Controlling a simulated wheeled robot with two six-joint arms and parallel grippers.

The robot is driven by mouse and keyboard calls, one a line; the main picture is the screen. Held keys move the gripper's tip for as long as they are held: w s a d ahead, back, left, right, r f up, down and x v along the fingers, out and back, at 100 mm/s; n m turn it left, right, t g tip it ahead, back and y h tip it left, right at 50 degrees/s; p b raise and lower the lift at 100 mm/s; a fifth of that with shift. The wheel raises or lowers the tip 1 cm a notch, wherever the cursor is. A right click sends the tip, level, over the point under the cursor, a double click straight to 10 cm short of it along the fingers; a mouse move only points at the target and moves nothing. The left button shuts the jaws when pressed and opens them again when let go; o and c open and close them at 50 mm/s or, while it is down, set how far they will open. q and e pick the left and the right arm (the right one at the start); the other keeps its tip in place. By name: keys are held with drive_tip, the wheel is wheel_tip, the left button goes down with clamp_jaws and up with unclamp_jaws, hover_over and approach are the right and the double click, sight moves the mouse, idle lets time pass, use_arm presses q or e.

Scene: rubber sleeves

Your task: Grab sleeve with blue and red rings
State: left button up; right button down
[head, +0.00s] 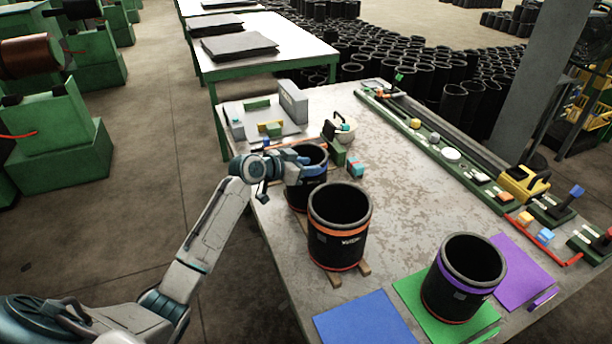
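A black sleeve (308,190) with a blue ring near its top stands at the table's left edge. Its lower end is partly hidden by the nearer sleeve, so I cannot make out a lower ring clearly. My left gripper (278,178) is at this sleeve's upper left rim, with part of it over the opening. I cannot tell whether its fingers are closed on the wall. A second black sleeve (338,228) in front has an orange upper ring and a red lower ring. A third sleeve (462,280) has a purple upper ring. My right gripper is out of view.
The second sleeve stands close in front on wooden strips (363,269). Blue (362,322), green (412,290) and purple (520,275) mats lie along the front. Small tools and boxes crowd the back left. A green rail (440,150) lines the far edge. The table's middle is clear.

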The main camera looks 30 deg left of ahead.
use_arm(q)
drive_tip(key=shift+p+x, duration=0.3)
drive_tip(key=shift+x, duration=0.85)
drive_tip(key=shift+w+d+f, duration=0.2)
drive_tip(key=shift+w+f, duration=0.05)
drive_tip(key=shift+w, duration=0.05)
drive_tip(key=shift+a, duration=0.1)
drive_tip(key=c, duration=0.4)
clamp_jaws()
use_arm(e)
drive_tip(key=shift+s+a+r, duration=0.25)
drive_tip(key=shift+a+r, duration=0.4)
use_arm(q)
drive_tip(key=shift+s, duration=0.1)
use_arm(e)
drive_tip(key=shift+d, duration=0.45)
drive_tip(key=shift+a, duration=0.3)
